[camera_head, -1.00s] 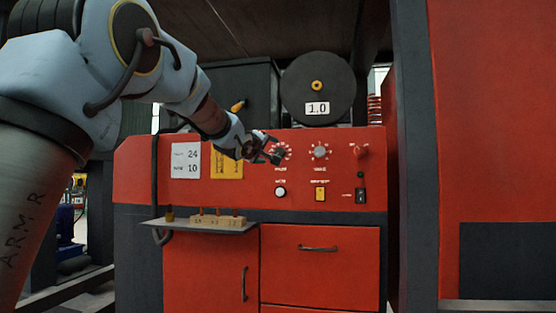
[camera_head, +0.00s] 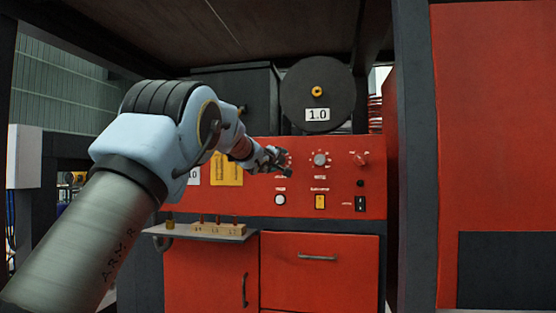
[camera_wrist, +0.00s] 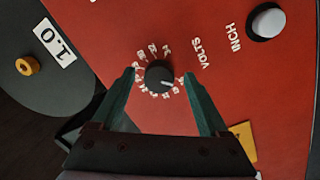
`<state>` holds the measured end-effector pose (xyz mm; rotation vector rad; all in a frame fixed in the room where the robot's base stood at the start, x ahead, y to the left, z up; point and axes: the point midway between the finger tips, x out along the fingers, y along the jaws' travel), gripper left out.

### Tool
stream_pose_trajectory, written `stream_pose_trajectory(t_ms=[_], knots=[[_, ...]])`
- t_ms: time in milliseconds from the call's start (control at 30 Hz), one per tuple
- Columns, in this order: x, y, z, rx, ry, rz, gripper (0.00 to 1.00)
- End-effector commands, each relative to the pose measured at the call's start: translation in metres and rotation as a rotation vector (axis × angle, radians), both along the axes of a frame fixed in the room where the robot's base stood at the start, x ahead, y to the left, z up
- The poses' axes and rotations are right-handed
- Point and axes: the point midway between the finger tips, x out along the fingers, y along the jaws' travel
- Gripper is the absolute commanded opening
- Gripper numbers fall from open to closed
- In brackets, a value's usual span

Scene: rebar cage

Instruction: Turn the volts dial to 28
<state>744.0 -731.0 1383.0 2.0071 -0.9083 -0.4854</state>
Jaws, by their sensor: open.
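The volts dial is a round black knob (camera_wrist: 160,76) with a ring of white numbers on the red panel, with VOLTS printed beside it, in the wrist view. A light mark shows on its lower right side; the number it points to is too small to read surely. My gripper (camera_wrist: 159,74) is open, its two green fingers on either side of the dial. I cannot tell whether they touch it. In the head view my gripper (camera_head: 285,163) is at the panel and mostly hides this dial.
A grey dial (camera_head: 320,159) and a red knob (camera_head: 360,158) sit to the right. A white button (camera_head: 280,199), a yellow switch (camera_head: 320,201) and a black switch (camera_head: 361,203) are below. A shelf (camera_head: 200,231) juts out lower left. A spool (camera_head: 317,95) stands above.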

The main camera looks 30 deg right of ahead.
Motion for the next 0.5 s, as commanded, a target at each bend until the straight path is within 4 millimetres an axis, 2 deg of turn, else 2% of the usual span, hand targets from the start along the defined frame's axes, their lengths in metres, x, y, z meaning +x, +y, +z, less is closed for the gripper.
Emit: stream_pose_trajectory(t_ms=[167,500], knots=[[-0.0001,0.0002,-0.0001,0.0,0.0,0.0,0.77],[-0.0003,0.0003,0.0002,-0.001,-0.001,-0.001,0.39]])
